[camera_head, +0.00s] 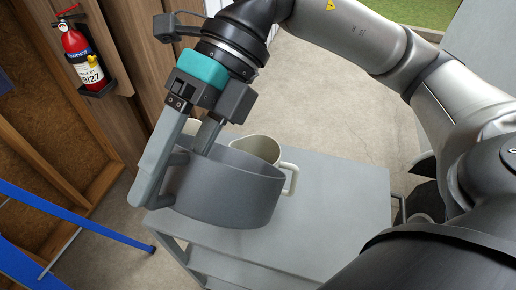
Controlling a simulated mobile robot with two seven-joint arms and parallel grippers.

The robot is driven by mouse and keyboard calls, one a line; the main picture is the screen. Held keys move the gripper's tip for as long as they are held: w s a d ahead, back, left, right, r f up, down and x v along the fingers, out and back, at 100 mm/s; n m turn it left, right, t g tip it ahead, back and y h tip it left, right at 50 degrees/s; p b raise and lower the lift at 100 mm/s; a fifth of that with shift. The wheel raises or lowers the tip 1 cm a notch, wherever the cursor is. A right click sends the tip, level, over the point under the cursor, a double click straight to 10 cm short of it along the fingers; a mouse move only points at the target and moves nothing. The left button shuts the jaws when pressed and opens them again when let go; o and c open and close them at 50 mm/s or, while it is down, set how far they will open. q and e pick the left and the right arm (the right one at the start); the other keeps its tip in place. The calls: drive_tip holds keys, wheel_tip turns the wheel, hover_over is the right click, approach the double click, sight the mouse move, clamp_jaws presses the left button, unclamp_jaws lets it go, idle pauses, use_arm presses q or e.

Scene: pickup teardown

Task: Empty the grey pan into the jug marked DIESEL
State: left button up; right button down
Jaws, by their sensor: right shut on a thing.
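The grey pan (222,192) is in the middle of the view, over the near left part of a grey table. It looks roughly level; its inside is mostly hidden, so I cannot tell what it holds. My right gripper (174,168) comes down from above and is shut on the pan at its left side, by the handle. A cream jug (256,147) with a handle on its right stands just behind the pan, partly hidden by it. No DIESEL marking shows on it. My left gripper is not in view.
The grey table (340,200) is bare to the right of the pan. Another cream vessel (192,126) shows partly behind my right gripper. A red fire extinguisher (82,55) hangs on the wooden wall at left. A blue bar (75,215) crosses the lower left.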

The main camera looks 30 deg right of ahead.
sight(187, 151)
drive_tip(key=shift+w+d+r+g+y, duration=0.3)
drive_tip(key=shift+w+d+r+y, duration=0.15)
drive_tip(key=shift+d+r+y, duration=0.3)
idle(0.5)
drive_tip(key=shift+y+b+v, duration=0.25)
drive_tip(key=shift+b+v, duration=0.1)
drive_tip(key=shift+v, duration=0.65)
drive_tip(key=shift+w+d+r+g+y+b, duration=1.25)
drive_tip(key=shift+w+d+r+y, duration=1.5)
drive_tip(key=shift+d, duration=2.1)
drive_tip(key=s+a+f+t+h+p, duration=0.1)
drive_tip(key=s+a+f+h, duration=0.2)
drive_tip(key=a, duration=0.4)
drive_tip(key=shift+s+h, duration=0.25)
drive_tip(key=shift+h, duration=0.1)
